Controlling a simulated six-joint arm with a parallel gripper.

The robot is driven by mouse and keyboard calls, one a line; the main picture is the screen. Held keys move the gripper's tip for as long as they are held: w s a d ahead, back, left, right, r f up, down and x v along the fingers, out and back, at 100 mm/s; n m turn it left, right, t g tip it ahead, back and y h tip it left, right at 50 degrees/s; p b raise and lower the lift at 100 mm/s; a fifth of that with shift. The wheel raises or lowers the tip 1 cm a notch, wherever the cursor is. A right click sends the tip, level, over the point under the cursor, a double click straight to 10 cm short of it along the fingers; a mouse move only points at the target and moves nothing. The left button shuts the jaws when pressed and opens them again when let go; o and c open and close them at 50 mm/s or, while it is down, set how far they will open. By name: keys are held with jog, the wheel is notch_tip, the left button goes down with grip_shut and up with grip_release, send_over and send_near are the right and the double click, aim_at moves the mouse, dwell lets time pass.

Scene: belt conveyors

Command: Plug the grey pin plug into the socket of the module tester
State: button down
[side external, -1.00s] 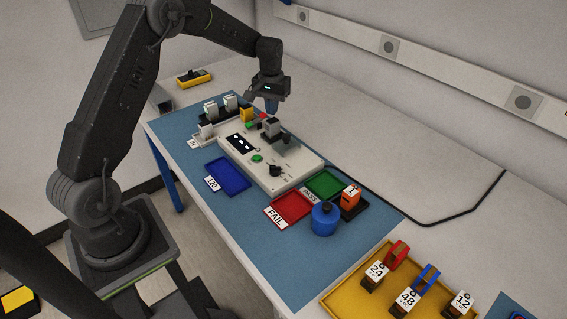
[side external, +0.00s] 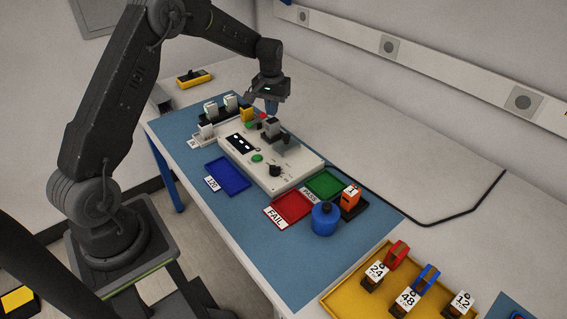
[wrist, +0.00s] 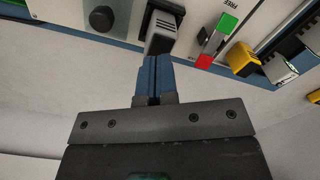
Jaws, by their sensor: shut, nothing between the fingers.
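The module tester (side external: 295,170) is a white box with a dark display, a green button and a black knob, on the blue mat. The grey pin plug (side external: 272,125) appears as a grey block in a black base on the tester's far part. It also shows in the wrist view (wrist: 160,40), ribbed on top, with its lower end at the black socket piece (wrist: 166,10). I cannot tell how deep it sits. My gripper (side external: 271,110) is above and just behind the plug. Its blue fingers (wrist: 153,62) are shut and empty, tips close to the plug's end; contact is unclear.
A red-and-green strip (wrist: 216,42) and a yellow block (wrist: 242,60) are beside the plug. White modules (side external: 230,101) stand in a black rack. Blue (side external: 228,175), red (side external: 290,206) and green (side external: 324,184) trays surround the tester.

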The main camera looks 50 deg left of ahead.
jog(key=shift+f, duration=1.1)
dwell(0.4)
jog(key=shift+r, duration=3.55)
